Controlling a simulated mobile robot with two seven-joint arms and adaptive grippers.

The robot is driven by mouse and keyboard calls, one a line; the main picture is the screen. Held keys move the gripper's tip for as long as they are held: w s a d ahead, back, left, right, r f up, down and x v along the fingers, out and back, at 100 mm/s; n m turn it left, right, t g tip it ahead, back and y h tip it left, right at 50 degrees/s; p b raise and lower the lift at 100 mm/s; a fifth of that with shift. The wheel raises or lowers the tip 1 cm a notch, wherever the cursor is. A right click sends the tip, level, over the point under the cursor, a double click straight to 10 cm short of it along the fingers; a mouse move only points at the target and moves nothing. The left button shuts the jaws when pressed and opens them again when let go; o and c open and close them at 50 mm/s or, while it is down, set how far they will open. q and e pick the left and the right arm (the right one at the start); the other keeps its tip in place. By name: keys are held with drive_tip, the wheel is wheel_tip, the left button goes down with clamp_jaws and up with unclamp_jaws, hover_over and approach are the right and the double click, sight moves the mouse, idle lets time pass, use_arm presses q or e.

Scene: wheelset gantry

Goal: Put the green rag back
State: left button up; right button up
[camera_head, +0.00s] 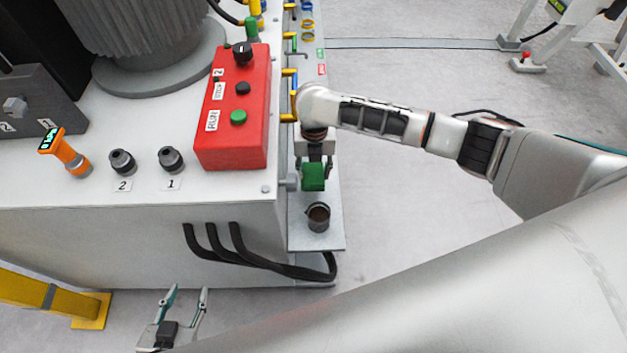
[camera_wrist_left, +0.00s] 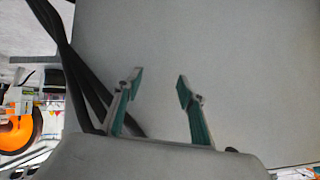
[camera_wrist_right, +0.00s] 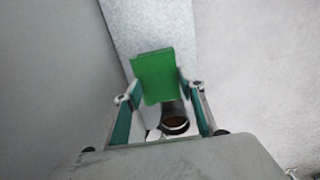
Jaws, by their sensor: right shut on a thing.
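The green rag (camera_head: 313,177) is a small folded block held at the fingertips of my right gripper (camera_head: 315,168), above the grey side shelf. In the right wrist view the green rag (camera_wrist_right: 156,76) sits between the two fingers of the right gripper (camera_wrist_right: 160,95), which are shut on it. My left gripper (camera_head: 184,292) is low in front of the white cabinet, empty, with its fingers apart. In the left wrist view the left gripper (camera_wrist_left: 160,85) faces the plain cabinet side with nothing between its fingers.
A dark cup with brown contents (camera_head: 318,217) stands on the grey shelf (camera_head: 331,238) just in front of the rag. A red control box (camera_head: 238,120) stands on the white cabinet (camera_head: 120,220). Black hoses (camera_head: 265,262) run along the cabinet front.

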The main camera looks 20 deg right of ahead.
sight(314, 181)
drive_tip(key=f, duration=0.2)
drive_tip(key=f+b, duration=0.1)
drive_tip(key=f, duration=0.1)
drive_tip(key=shift+s+f+b, duration=0.2)
drive_tip(key=shift+f+b, duration=0.1)
drive_tip(key=shift+f, duration=0.1)
drive_tip(key=shift+w+f, duration=0.2)
drive_tip(key=shift+f, duration=0.25)
drive_tip(key=o, duration=1)
drive_tip(key=shift+o, duration=0.4)
wheel_tip(314, 181, up, 11)
drive_tip(key=p, duration=0.3)
drive_tip(key=shift+w+p, duration=0.1)
drive_tip(key=shift+p, duration=0.3)
drive_tip(key=shift+r, duration=0.65)
use_arm(q)
drive_tip(key=shift+s+d+r, duration=0.4)
drive_tip(key=shift+d+r, duration=0.05)
drive_tip(key=shift+r, duration=0.1)
drive_tip(key=shift+r, duration=0.15)
